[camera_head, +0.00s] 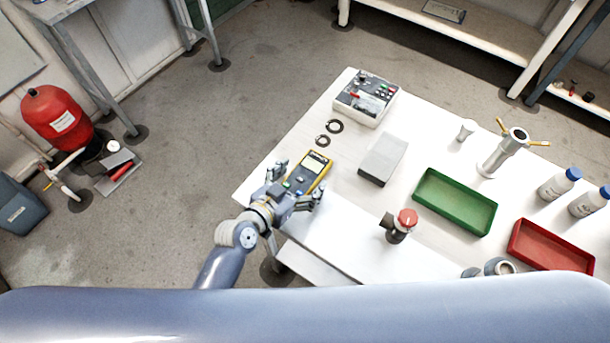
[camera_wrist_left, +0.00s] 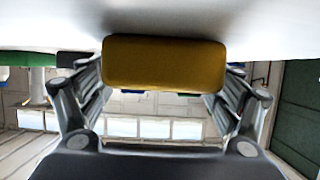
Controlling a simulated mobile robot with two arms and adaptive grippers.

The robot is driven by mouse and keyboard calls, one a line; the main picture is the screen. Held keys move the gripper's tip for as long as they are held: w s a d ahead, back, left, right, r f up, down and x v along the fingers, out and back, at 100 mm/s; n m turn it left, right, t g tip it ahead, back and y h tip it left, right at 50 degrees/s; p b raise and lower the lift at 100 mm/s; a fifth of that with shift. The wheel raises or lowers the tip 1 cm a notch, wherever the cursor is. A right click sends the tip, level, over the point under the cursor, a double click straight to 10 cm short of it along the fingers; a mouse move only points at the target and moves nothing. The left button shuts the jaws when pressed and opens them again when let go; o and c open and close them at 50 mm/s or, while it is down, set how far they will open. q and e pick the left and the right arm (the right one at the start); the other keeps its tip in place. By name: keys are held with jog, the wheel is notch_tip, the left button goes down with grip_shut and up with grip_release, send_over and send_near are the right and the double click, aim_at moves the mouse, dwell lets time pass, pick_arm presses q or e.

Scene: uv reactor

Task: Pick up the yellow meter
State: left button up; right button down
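The yellow meter (camera_head: 313,170), with a dark face, lies on the white table near its left edge. My left gripper (camera_head: 299,181) is at the meter's near end, with one finger on each side of it. The fingers look spread wider than the meter. In the left wrist view the meter's yellow end (camera_wrist_left: 164,63) sits centred between the two fingers, against the white table surface. The fingertips are partly hidden behind it, so contact cannot be seen. My right gripper is not in view.
On the white table (camera_head: 345,235) are two black rings (camera_head: 329,133), a grey box (camera_head: 384,159), a control box (camera_head: 365,98), a green tray (camera_head: 455,202), a red tray (camera_head: 550,246) and a red-capped fitting (camera_head: 400,225). Bottles and a metal stand are at the right.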

pick_arm(q)
jog(key=c, duration=1.1)
jog(key=shift+r, duration=0.1)
